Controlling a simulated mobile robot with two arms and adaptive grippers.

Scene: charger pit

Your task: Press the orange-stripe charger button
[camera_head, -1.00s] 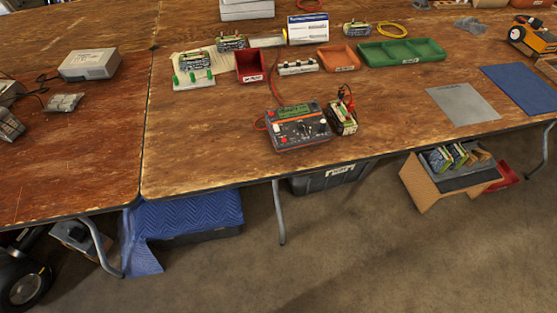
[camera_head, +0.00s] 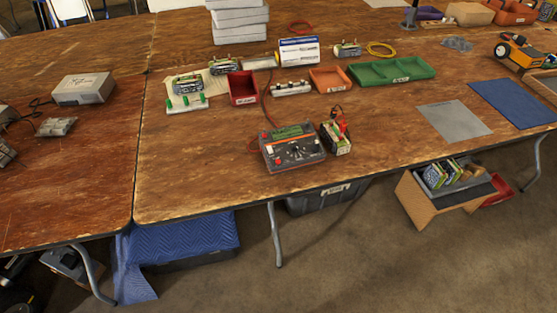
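A charger (camera_head: 292,148) with a dark top, a green screen and an orange-red edge lies near the front of the wooden table (camera_head: 200,170). Its small buttons are too small to tell apart, and I cannot make out which one is the orange-stripe button. A battery pack (camera_head: 336,138) with red and black leads stands just right of it. A red cable runs back from the charger. Neither of my grippers shows in the view.
Behind the charger stand a red bin (camera_head: 242,88), an orange tray (camera_head: 330,79), a green tray (camera_head: 393,70) and a white box (camera_head: 299,51). A grey mat (camera_head: 454,119) and a blue mat (camera_head: 512,103) lie right. A cardboard box (camera_head: 432,204) sits under the table. Floor in front is mostly clear.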

